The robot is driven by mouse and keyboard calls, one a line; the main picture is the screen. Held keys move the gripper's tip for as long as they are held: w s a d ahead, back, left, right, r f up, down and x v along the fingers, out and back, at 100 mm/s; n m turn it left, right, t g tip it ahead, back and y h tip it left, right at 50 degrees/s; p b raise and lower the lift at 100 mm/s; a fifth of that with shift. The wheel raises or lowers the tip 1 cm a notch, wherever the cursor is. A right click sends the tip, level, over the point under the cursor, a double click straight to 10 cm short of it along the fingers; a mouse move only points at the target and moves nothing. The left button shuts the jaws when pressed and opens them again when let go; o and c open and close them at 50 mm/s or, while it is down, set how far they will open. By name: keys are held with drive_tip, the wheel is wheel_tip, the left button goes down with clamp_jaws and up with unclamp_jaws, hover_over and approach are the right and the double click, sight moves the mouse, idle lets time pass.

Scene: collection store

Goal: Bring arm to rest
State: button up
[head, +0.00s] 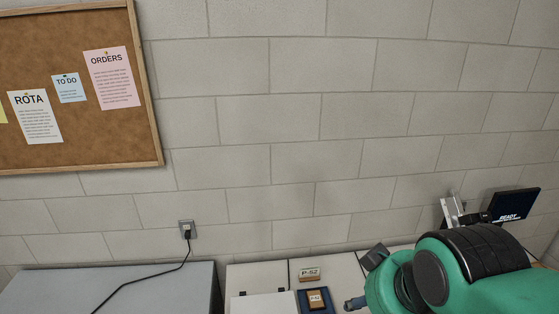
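My arm (470,270), green with black joint covers, reaches in from the lower right and is cut off by the picture's edge. At its left end a dark grey block and a blue-grey tip show. This tip seems to be part of my gripper (355,303). The rest of the gripper is hidden behind the arm or below the frame. I cannot tell whether it is open or shut, or whether it holds anything.
White units (260,277) stand along the block wall, with a "P-52" label block (309,275) and a blue tray (302,299) holding a tan labelled piece. A grey cabinet (150,285) stands left, with a cable to a socket (187,229). A "READY" screen (514,204) is right.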

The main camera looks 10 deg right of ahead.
wheel_tip(320, 180, down, 11)
drive_tip(key=b, duration=1)
